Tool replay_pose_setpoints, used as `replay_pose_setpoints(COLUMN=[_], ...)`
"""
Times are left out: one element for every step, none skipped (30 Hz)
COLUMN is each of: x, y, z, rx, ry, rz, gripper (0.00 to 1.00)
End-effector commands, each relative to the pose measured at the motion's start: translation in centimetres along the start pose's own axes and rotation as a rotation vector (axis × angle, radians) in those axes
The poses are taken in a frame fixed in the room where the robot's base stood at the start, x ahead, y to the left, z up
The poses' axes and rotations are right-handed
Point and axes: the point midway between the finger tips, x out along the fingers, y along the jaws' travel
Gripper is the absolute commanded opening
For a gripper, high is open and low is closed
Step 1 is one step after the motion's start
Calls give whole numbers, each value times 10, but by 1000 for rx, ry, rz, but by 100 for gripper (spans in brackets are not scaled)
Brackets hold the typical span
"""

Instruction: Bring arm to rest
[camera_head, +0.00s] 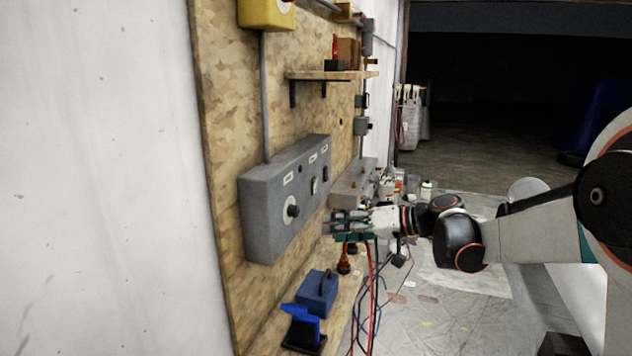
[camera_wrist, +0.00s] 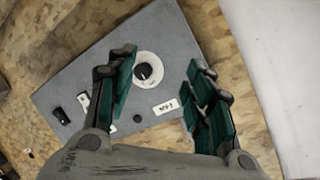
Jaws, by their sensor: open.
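My gripper (camera_head: 345,226) is at the end of my arm, which reaches in from the right in the head view. It is in front of the wooden board, close to the right part of the grey control box (camera_head: 272,212). In the wrist view my gripper (camera_wrist: 165,100) has its two green-padded fingers apart with nothing between them. Beyond and between the fingertips is the box's grey face (camera_wrist: 85,60) with a black knob (camera_wrist: 143,72) on a white dial. The knob is also in the head view (camera_head: 293,211). I cannot tell the exact gap to the box.
The wooden board (camera_head: 225,90) carries a shelf (camera_head: 325,74) above and another grey box (camera_head: 352,184) farther back. Below are a blue box (camera_head: 317,290), a blue-and-black item (camera_head: 303,328) and hanging red and black cables (camera_head: 371,290). Sheeted floor (camera_head: 440,320) lies open under my arm.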

Motion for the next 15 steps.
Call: replay_pose_setpoints(x=[-6,-9,-14,-18,-22,-28,-33,-37,-44,-49,-54,-61,-67,-72,-80], y=[-10,-15,-21,-25,-29,-34,-37,-40,-45,-48,-51,-55,-57,-60,-62], z=[10,15,23,29,36,44,51,58,67,74,81,91,98,106,116], rx=[11,19,29,35,42,50,56,61,67,72,76,80,83,85,88], ry=[-23,-37,-56,-68,-80,-95,-105,-115,-128,-137,-144,-156,-163,-168,-176], rz=[40,66,101,128,154,190,217,244,279,307,334,370,398,425,462], gripper=[48,48,48,48,48,48,48,48,48,48,48,48,48,48,48])
